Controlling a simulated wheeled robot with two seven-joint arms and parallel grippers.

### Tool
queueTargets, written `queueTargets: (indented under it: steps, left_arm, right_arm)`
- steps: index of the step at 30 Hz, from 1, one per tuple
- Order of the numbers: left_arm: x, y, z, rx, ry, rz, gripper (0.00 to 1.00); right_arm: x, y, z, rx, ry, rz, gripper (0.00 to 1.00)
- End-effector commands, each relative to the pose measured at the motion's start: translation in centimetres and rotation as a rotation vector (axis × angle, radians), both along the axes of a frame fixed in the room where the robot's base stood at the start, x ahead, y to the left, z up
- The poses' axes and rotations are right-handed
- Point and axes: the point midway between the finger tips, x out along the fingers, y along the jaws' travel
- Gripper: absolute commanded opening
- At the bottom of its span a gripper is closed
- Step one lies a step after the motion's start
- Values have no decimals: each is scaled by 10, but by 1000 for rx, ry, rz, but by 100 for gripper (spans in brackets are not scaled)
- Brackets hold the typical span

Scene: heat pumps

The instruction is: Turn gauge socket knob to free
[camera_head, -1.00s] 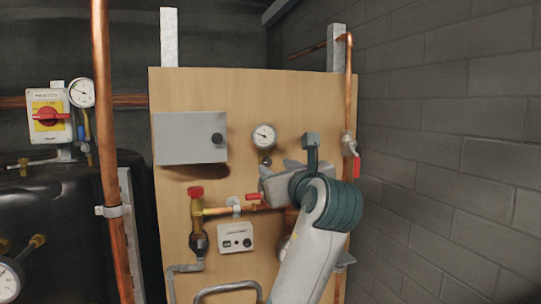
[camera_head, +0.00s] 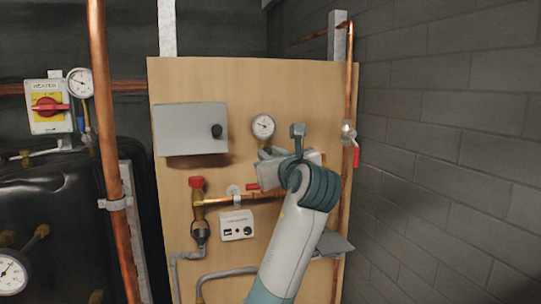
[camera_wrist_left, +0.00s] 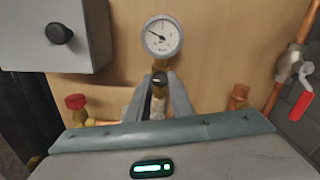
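The round white gauge (camera_head: 263,126) is on the wooden panel, and it also shows in the left wrist view (camera_wrist_left: 162,36). Below it on the gauge socket is a small dark knob (camera_wrist_left: 159,80). My left gripper (camera_wrist_left: 159,90) points at the socket below the gauge. Its two grey fingers are apart, one on each side of the knob in the picture; I cannot tell whether they touch it. In the head view the left gripper (camera_head: 268,153) covers the knob. My right gripper is not in view.
A grey box (camera_head: 190,129) with a black knob is left of the gauge. A red-capped valve (camera_head: 197,183), a copper pipe and a small white control box (camera_head: 237,226) are below. A red-handled valve (camera_head: 349,132) is on the pipe at right.

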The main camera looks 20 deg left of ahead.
Motion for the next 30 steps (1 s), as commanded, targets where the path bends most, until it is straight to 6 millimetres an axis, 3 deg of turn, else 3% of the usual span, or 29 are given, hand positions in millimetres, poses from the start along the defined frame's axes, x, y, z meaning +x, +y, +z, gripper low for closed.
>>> queueTargets:
  steps: [14,30]
  left_arm:
    - [0,0,0,-65,-44,0,0]
    - [0,-1,-1,-415,-279,-1,0]
  right_arm:
    - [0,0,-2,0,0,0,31]
    - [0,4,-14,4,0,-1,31]
